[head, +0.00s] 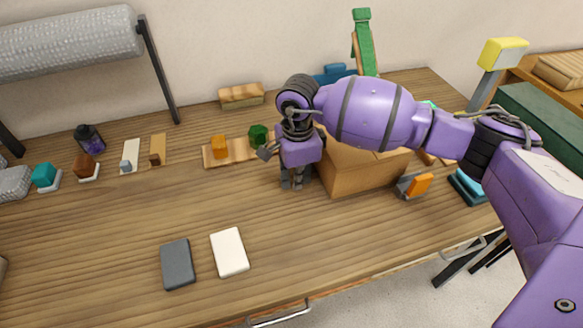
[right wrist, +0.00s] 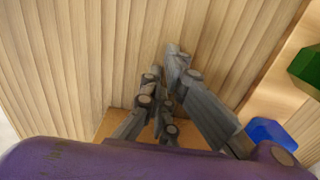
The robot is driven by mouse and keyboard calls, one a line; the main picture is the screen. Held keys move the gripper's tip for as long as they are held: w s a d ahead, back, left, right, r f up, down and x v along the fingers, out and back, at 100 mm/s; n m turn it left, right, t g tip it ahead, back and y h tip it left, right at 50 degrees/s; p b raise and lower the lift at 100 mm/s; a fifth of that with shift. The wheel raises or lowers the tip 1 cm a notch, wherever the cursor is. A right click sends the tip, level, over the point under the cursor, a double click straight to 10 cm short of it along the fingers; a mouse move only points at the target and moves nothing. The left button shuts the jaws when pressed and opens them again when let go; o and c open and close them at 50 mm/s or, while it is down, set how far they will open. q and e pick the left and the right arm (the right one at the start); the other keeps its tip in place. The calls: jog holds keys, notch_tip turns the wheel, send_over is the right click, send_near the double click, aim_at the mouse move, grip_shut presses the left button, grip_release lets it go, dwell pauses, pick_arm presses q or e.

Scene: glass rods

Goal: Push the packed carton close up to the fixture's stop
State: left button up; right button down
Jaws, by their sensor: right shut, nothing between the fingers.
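The carton (head: 362,178) is a brown cardboard box on the right part of the table in the head view. My right arm crosses above it and hides much of its top and back. My right gripper (head: 296,184) is shut and empty, pointing down at the carton's left side; I cannot tell if it touches. In the right wrist view its grey fingers (right wrist: 163,75) are together over the wood, with a strip of tan cardboard (right wrist: 118,125) beside them. I cannot make out the fixture's stop for certain. My left gripper is not in view.
An orange and grey piece (head: 418,185) stands by the carton's right front. A wooden strip (head: 238,150) with an orange block (head: 219,147) and a green block (head: 258,134) lies behind left. A dark pad (head: 177,264) and white pad (head: 229,252) lie in front; wood around them is clear.

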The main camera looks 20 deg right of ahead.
jog(key=shift+w+d+r, duration=0.1)
jog(key=shift+d+r, duration=0.05)
jog(key=shift+d, duration=0.5)
jog(key=shift+d+r, duration=0.1)
jog(key=shift+d, duration=0.5)
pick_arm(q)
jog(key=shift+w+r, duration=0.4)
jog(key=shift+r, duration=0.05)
pick_arm(e)
jog(key=shift+d+f, duration=0.1)
jog(key=shift+d, duration=0.15)
jog(key=d, duration=0.9)
jog(key=shift+w+d+b, duration=0.1)
jog(key=shift+d+b, duration=0.2)
jog(key=shift+b, duration=0.05)
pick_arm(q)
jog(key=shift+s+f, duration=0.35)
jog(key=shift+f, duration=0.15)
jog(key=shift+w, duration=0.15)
pick_arm(e)
jog(key=shift+a, duration=0.1)
